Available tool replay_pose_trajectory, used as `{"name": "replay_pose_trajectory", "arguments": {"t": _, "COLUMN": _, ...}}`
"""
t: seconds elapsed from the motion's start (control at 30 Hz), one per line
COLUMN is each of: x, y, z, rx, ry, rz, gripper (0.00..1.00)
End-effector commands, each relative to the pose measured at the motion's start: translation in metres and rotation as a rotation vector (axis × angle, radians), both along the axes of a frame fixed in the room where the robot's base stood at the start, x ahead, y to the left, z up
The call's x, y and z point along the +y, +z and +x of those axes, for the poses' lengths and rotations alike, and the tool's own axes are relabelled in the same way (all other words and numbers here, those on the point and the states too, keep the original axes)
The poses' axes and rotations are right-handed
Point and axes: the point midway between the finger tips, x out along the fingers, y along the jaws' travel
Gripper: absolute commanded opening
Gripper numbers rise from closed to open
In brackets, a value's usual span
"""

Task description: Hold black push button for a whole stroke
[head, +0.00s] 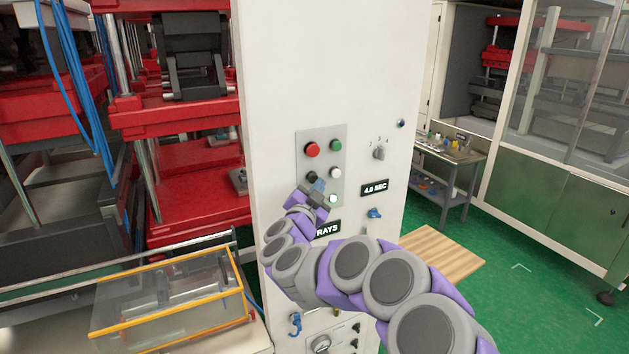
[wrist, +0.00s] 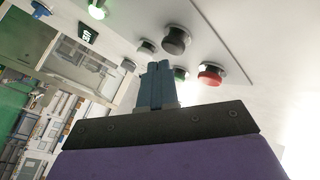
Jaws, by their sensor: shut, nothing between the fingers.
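The black push button (head: 311,176) is on the grey control plate of the white cabinet, below the red button. In the wrist view the black button (wrist: 175,39) is a dark round cap standing out from the panel. My gripper (head: 319,186) is just below and right of it in the head view, in front of the plate. In the wrist view my gripper (wrist: 159,66) has its blue-grey fingers together with nothing between them. A gap shows between the fingertips and the black button there; the exact depth is hard to tell.
Close around are a red button (head: 311,149), a green button (head: 335,145), a white button (head: 336,172) and a lit green button (head: 332,199). A selector knob (head: 379,152) and a "4.0 SEC" display (head: 375,188) are to the right. Red press frames (head: 190,120) stand left.

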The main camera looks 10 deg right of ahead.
Motion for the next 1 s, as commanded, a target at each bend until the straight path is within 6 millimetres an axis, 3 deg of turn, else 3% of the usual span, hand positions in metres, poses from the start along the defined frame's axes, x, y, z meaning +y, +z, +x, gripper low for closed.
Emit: {"name": "replay_pose_trajectory", "arguments": {"t": 1.0, "x": 0.0041, "y": 0.0015, "z": 0.0095, "rx": 0.001, "ry": 0.001, "rz": 0.0, "gripper": 0.0}}
